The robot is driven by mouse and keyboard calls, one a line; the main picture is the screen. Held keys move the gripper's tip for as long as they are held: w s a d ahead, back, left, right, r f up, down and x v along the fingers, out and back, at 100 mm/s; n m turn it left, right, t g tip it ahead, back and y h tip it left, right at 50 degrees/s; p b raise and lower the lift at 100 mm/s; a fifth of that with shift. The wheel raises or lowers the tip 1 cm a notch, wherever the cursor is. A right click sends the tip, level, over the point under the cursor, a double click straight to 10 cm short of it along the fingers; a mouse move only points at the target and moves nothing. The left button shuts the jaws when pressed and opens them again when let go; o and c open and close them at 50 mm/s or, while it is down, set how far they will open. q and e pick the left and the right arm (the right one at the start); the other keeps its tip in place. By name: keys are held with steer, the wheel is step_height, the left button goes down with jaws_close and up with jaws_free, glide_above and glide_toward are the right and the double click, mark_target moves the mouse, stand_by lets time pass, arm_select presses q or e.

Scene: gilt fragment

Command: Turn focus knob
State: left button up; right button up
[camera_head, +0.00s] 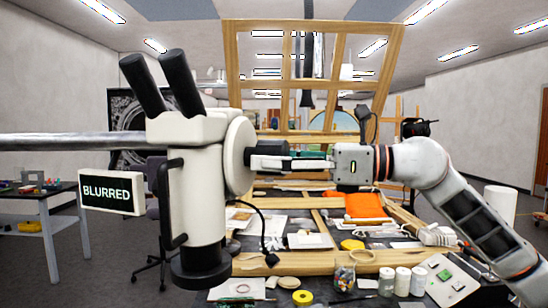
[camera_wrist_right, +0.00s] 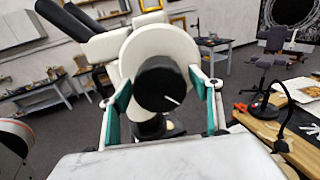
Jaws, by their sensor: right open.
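A white stereo microscope (camera_head: 200,190) with two black eyepieces stands on the left in the head view, held on a grey horizontal bar. The black focus knob (camera_wrist_right: 158,84) sits on a round white disc, with a white line pointing to its lower right; in the head view the knob (camera_head: 268,147) is partly covered by my fingers. My right gripper (camera_head: 262,161) is open, with its teal-padded fingers on either side of the knob. I cannot tell whether the pads touch it. A sign on the microscope (camera_head: 107,192) reads BLURRED. My left gripper is out of view.
Below lies a cluttered workbench with a wooden frame (camera_head: 285,264), an orange cloth (camera_head: 364,205), white jars (camera_head: 403,281), a glass jar (camera_head: 345,278) and yellow tape (camera_head: 302,298). A black cable (camera_head: 262,225) hangs beside the microscope. A side table (camera_head: 45,205) stands at far left.

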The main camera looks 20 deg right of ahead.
steer(key=c, duration=1.1)
steer(key=m+p, duration=0.1)
steer(key=m, duration=0.3)
steer(key=shift+p, duration=0.3)
steer(key=shift+m, duration=0.8)
